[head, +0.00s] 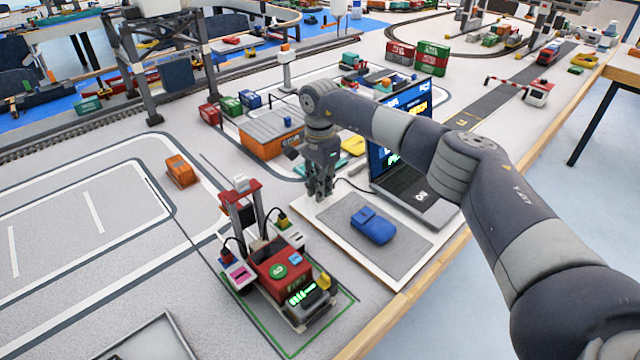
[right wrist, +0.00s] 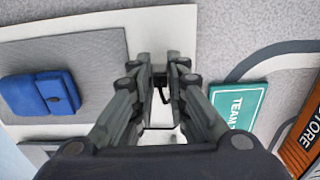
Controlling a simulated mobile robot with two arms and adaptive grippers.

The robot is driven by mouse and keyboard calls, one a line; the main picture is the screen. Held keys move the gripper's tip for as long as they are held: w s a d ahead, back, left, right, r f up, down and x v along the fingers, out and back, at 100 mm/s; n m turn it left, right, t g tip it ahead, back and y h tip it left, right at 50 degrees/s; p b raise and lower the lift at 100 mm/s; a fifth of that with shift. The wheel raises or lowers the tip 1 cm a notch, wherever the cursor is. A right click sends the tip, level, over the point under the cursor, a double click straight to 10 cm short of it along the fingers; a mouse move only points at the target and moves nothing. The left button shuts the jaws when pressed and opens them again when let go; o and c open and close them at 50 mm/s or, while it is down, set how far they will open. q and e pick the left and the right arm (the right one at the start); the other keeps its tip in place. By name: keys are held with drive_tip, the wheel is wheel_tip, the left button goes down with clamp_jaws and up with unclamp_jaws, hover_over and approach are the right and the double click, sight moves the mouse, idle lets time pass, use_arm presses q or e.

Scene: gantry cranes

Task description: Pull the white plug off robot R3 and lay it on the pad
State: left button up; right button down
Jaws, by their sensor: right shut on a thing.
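My right gripper (head: 320,196) is over the back left corner of the white board (head: 397,280) that carries the grey pad (head: 405,240). A thin dark cable (head: 352,183) runs from beside the gripper towards the laptop. The small red robot (head: 283,272) stands in a green-edged bay at the front, apart from the gripper; I cannot read R3 on it. My left gripper is not in view.
An open laptop (head: 425,205) stands behind the pad. An orange container (head: 270,138) and a small orange block (head: 181,170) are to the left. The pad around the pouch is clear.

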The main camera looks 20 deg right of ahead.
idle(0.6)
drive_tip(key=shift+f+b, duration=0.3)
drive_tip(key=shift+f, duration=0.3)
idle(0.3)
drive_tip(key=c, duration=1.5)
unclamp_jaws()
